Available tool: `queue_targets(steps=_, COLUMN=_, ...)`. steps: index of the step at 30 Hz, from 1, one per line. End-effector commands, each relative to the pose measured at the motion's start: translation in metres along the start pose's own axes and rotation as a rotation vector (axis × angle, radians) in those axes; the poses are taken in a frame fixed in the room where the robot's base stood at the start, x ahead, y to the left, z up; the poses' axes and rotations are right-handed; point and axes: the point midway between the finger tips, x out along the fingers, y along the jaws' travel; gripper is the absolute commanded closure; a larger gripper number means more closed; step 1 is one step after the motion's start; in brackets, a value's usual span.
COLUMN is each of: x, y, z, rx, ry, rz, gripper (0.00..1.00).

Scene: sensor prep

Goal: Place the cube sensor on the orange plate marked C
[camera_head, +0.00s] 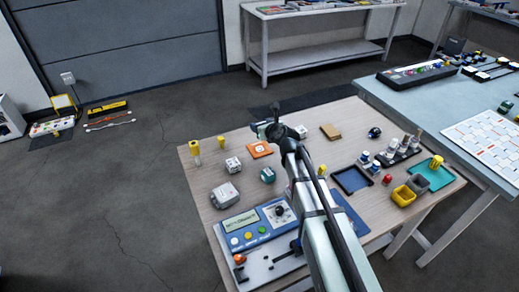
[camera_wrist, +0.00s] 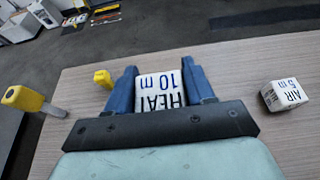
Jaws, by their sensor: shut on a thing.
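In the wrist view my gripper (camera_wrist: 160,72) is shut on a white cube sensor (camera_wrist: 160,92), with a blue finger on each side. Its visible face reads "HEAT 10 m" in dark lettering. In the head view my gripper (camera_head: 268,129) is over the far side of the wooden table; the held cube is hard to make out there. The orange plate (camera_head: 260,149) lies flat nearby, just in front of the gripper in the picture. It has a white mark too small to read. The plate does not show in the wrist view.
A second white cube (camera_wrist: 284,95), marked "AIR 5 m", sits right of the gripper. Two yellow-topped pieces (camera_wrist: 24,98) (camera_wrist: 103,78) stand left. A teal block (camera_head: 267,175), a grey device (camera_head: 224,195) and a blue control panel (camera_head: 257,224) are nearer on the wooden table (camera_head: 205,178).

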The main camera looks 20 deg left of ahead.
Motion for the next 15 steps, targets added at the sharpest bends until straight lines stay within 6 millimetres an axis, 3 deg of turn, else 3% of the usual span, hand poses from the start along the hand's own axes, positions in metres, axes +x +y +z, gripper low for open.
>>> queue_targets(steps=5, x=0.004, y=0.0, z=-0.009, rx=0.007, ry=0.002, rz=-0.015, gripper=0.78)
queue_targets(steps=15, x=0.022, y=-0.001, z=-0.051, rx=0.007, ry=0.002, rz=-0.016, gripper=0.78)
